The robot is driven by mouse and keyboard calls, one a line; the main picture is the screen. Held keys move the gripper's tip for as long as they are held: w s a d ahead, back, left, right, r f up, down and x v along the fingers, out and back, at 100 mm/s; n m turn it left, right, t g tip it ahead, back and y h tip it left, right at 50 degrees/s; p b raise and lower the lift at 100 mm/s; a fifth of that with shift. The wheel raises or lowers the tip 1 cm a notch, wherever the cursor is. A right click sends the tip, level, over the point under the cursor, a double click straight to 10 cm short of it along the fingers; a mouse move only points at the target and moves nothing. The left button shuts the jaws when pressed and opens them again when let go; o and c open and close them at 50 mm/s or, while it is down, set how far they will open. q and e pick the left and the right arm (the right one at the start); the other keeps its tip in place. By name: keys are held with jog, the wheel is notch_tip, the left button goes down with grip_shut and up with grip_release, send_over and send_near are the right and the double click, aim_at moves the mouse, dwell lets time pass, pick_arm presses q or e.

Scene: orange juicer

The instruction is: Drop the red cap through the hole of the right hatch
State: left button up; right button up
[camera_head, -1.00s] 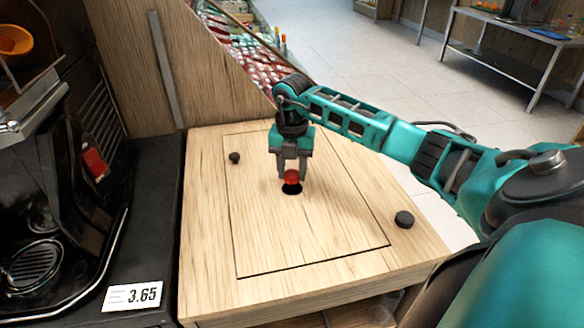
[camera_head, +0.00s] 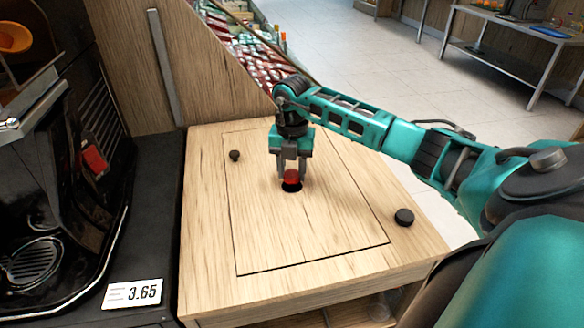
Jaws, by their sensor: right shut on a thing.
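The red cap (camera_head: 291,176) is held between the fingertips of my right gripper (camera_head: 291,174), which points down and is shut on it. The cap is right at the dark round hole (camera_head: 292,187) in the wooden hatch (camera_head: 300,225). It covers the hole's far part, and the near rim of the hole shows below it. I cannot tell whether the cap's lower edge is inside the hole or just above it. My left gripper is not in view.
Two black knobs stand on the wooden counter, one at the left (camera_head: 235,155) and one at the right (camera_head: 404,217). The black juicer (camera_head: 60,190) and a price card (camera_head: 132,294) are at the left. The hatch around the hole is clear.

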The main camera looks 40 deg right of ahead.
jog(key=shift+f, duration=0.45)
dwell(1.1)
jog(key=o, duration=1.4)
